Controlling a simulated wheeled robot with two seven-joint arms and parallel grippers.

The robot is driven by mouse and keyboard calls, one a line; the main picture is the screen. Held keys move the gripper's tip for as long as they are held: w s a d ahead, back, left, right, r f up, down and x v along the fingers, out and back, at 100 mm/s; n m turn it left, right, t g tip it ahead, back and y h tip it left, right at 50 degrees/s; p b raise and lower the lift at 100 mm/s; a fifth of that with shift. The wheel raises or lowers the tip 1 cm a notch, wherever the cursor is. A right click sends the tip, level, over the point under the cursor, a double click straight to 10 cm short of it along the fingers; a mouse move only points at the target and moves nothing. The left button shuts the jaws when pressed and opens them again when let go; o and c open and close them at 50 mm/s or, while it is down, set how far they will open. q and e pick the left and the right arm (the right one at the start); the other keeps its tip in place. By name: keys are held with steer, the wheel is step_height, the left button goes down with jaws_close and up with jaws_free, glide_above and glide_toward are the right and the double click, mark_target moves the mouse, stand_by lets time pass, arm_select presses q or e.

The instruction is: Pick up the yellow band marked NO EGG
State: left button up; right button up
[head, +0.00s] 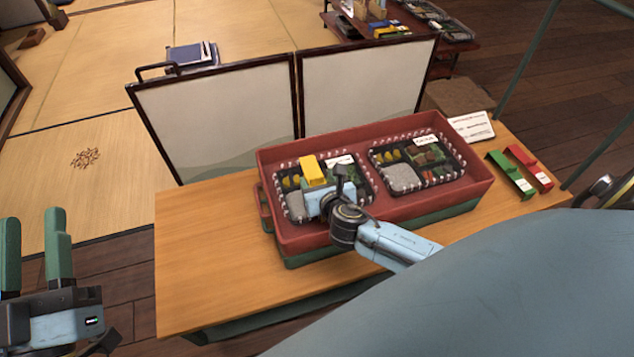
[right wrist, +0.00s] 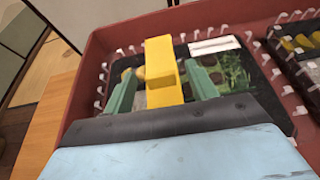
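The yellow band (head: 313,170) is at the left lunch box (head: 363,190) in the red crate (head: 408,216). Its marking is not readable. In the right wrist view the yellow band (right wrist: 163,72) stands between the green fingers of my right gripper (right wrist: 160,92). A narrow gap shows between the left finger and the band, and the right finger is very close to it. I cannot tell whether the band rests on the box. My left gripper (head: 36,250) is open and empty at the far left, off the table.
A second lunch box (head: 400,190) sits in the crate's right half. A green band (head: 511,174) and a red band (head: 529,167) lie on the wooden table (head: 200,270) right of the crate, near a white card (head: 471,127). Low screens (head: 218,118) stand behind. The table's left part is clear.

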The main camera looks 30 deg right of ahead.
steer(key=c, duration=1)
steer(key=shift+o, duration=0.2)
steer(key=shift+r, duration=0.1)
